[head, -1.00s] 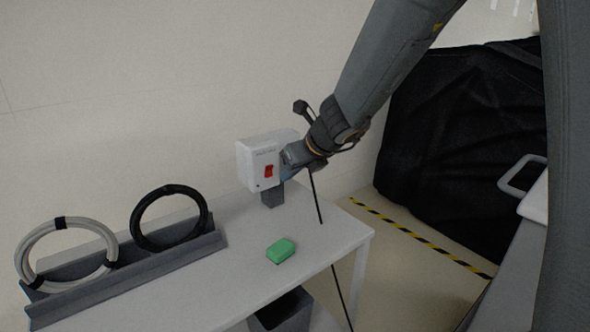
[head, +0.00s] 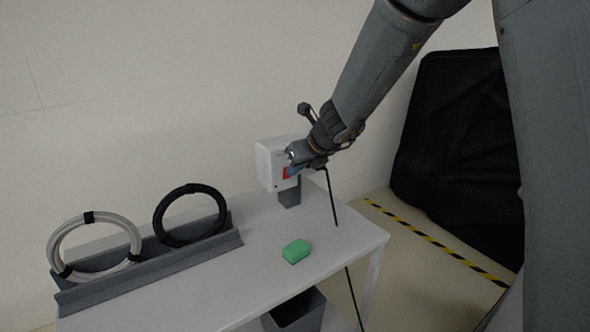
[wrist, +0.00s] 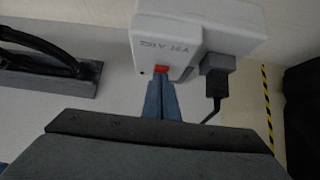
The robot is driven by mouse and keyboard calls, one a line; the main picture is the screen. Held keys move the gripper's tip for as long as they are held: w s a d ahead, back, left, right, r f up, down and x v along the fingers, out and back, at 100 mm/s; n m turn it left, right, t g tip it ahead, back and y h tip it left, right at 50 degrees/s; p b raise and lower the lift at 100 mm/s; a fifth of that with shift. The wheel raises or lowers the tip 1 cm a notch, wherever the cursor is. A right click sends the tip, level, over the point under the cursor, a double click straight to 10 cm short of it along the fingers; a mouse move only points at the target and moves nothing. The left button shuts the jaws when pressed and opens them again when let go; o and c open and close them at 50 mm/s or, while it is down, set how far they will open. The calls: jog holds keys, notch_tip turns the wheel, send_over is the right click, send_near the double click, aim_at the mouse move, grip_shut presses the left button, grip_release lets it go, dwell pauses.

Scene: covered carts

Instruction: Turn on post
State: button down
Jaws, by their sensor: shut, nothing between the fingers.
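The post is a white box (head: 268,164) on a short grey stand (head: 289,195) at the back of the white table. A red rocker switch (head: 286,173) is on its front face and is partly covered by my gripper in the head view. In the wrist view the red switch (wrist: 161,69) shows just beyond my fingertips. My gripper (wrist: 161,78) is shut and empty, its blue fingers together. The tips are at the lower part of the switch; I cannot tell whether they press it. A black plug (wrist: 214,72) with a cable is in the side of the box.
A green block (head: 296,251) lies on the white table (head: 262,232). A grey rack (head: 150,262) at left holds a white coil (head: 92,218) and a black coil (head: 160,222). A dark bin (head: 295,312) is below. A black covered cart (head: 455,140) stands at right.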

jog(key=shift+r, duration=0.1)
jog(key=shift+w+a+r+p, duration=0.15)
jog(key=shift+w+p, duration=0.1)
jog(key=shift+p, duration=0.15)
jog(key=shift+r, duration=0.15)
jog(key=shift+r+p, duration=0.65)
jog(key=shift+p, duration=0.3)
